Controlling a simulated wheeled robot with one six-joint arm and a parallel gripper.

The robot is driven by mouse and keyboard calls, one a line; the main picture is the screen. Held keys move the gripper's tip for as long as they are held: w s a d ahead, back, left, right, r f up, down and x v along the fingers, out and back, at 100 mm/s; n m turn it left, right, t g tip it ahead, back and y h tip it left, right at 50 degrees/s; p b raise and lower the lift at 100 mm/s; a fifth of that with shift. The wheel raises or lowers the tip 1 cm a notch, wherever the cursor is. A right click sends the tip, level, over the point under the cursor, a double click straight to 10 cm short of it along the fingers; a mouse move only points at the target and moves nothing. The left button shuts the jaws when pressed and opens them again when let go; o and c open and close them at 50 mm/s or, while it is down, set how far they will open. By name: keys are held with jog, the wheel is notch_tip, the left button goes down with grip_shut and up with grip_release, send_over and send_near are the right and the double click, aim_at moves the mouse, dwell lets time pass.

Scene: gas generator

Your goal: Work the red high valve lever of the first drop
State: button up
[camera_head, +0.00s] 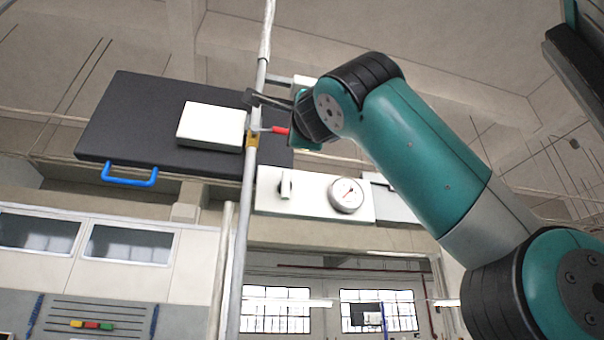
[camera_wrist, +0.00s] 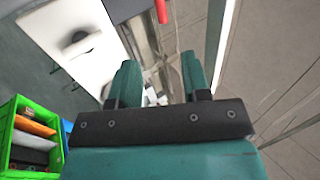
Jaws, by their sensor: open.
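The red valve lever (camera_head: 280,130) sticks out to the right from a brass valve body (camera_head: 252,139) on a thin upright pipe. Its red end also shows at the top edge of the wrist view (camera_wrist: 161,11), beyond the fingertips. My gripper (camera_head: 266,101) is close to the lever, its visible dark finger just above it in the head view. In the wrist view my gripper (camera_wrist: 157,70) has its two teal fingers apart, with no object held between them. I cannot tell whether a finger touches the lever.
A dark panel (camera_head: 120,115) with a white box (camera_head: 210,127) and a blue handle (camera_head: 129,181) is behind the pipe. A white panel with a round gauge (camera_head: 346,194) is below the lever. A green crate (camera_wrist: 15,120) shows at the left of the wrist view.

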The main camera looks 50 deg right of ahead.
jog(key=shift+s+a+f, duration=0.15)
jog(key=shift+s+f, duration=0.15)
jog(key=shift+s, duration=0.05)
dwell(0.5)
